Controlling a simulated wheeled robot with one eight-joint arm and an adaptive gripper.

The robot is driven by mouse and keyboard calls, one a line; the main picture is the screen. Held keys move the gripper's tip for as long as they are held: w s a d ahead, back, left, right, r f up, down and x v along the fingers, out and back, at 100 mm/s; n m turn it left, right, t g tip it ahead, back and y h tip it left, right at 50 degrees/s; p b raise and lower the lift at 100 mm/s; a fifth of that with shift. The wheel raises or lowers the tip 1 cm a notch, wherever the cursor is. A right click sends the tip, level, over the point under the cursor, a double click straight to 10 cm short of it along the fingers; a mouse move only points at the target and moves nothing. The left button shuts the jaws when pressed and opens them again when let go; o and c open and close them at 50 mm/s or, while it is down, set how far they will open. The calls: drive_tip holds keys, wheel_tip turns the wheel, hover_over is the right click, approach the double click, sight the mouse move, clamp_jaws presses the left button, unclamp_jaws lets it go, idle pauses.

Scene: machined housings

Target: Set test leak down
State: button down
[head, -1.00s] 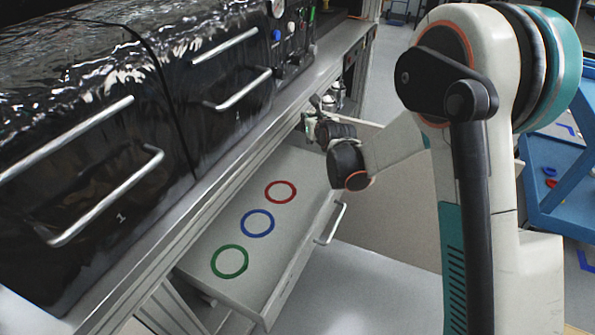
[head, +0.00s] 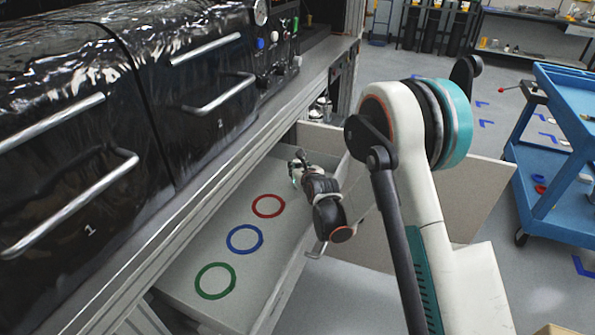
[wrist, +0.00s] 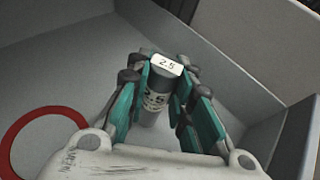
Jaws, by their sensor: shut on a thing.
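The test leak (wrist: 155,104) is a grey cylinder with a white top marked 2.5. My gripper (wrist: 164,92) is shut on it, with teal fingers on both sides. In the head view my gripper (head: 297,173) is over the far end of an open grey drawer (head: 190,274), beyond the red ring. The leak is not clearly visible in that view. The drawer floor bears a red ring (head: 257,212), a blue ring (head: 232,248) and a green ring (head: 200,288). In the wrist view the red ring (wrist: 12,136) lies left of the leak. I cannot tell whether the leak touches the floor.
A metal worktop edge (head: 252,133) runs above the drawer's left side, below black-covered machines (head: 75,120) with handles. The drawer front has a handle (head: 316,250). A blue cart (head: 570,150) stands at right. The ringed part of the drawer is clear.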

drive_tip(key=shift+f, duration=0.1)
drive_tip(key=c, duration=1.4)
unclamp_jaws()
drive_tip(key=shift+r, duration=0.2)
drive_tip(key=p+v, duration=0.3)
drive_tip(key=v, duration=0.9)
